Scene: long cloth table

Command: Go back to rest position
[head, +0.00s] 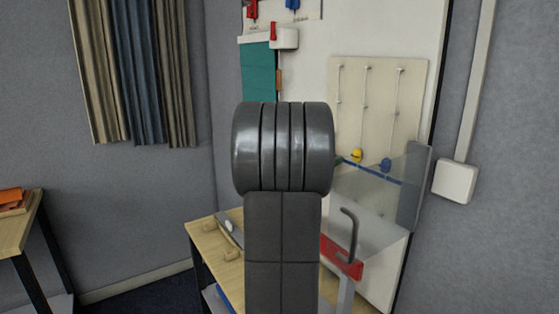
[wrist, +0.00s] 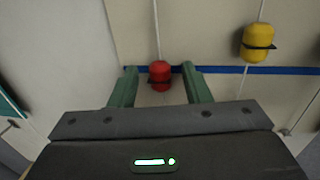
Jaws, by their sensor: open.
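My gripper (wrist: 158,70) shows in the wrist view with its two green fingers apart. A red capsule-shaped piece (wrist: 159,76) with a dark band appears between the fingertips, with a gap on each side, and hangs on a thin pale cord in front of a light board. Whether it is level with the fingertips or beyond them I cannot tell. In the head view my raised grey arm fills the middle and hides my gripper and the red piece.
A yellow piece (wrist: 258,43) hangs on the right, above a blue strip (wrist: 222,70). In the head view a blue piece (head: 386,165) is on the board (head: 350,100) near a clear panel (head: 385,205). A wooden table (head: 205,232) with a red-based hook (head: 350,240) stands around my arm.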

